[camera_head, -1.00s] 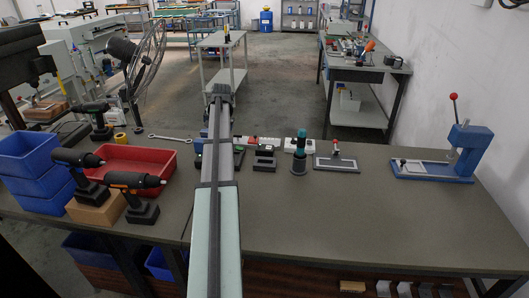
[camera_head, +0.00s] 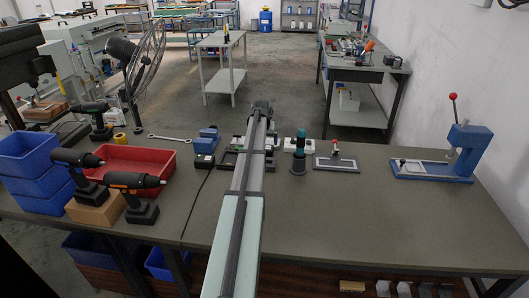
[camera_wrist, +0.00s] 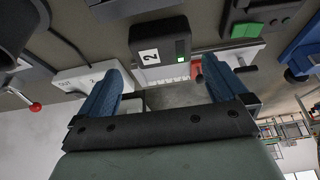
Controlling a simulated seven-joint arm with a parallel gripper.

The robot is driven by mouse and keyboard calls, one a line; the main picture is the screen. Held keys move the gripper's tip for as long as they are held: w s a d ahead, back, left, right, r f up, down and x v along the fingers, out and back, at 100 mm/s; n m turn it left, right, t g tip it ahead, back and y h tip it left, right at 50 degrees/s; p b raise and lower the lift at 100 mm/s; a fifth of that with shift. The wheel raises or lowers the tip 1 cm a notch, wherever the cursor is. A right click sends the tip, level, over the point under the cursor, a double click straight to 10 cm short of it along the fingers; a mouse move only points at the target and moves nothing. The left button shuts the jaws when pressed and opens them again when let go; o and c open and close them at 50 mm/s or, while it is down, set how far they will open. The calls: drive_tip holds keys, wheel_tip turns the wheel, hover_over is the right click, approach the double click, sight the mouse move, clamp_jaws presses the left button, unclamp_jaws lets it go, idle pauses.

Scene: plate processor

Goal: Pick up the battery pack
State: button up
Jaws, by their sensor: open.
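In the wrist view, a black block with a white label "2" and a small lit green patch (camera_wrist: 160,38) looks like the battery pack. It lies just beyond my gripper (camera_wrist: 162,68), roughly in line with the gap between the two blue fingers. The fingers are apart with nothing held between them. Whether the block reaches into the gap is hard to tell. In the head view my arm covers this block and my fingertips.
A white piece with printed marks (camera_wrist: 68,80) lies beside the left finger. A teal-and-black cylinder (camera_head: 299,150) and a red-knobbed fixture (camera_head: 335,161) stand right. The front bench top (camera_head: 370,220) is clear.

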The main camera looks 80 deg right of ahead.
drive_tip(key=shift+x, duration=3.8)
drive_tip(key=shift+w+d, duration=0.15)
drive_tip(key=c, duration=0.9)
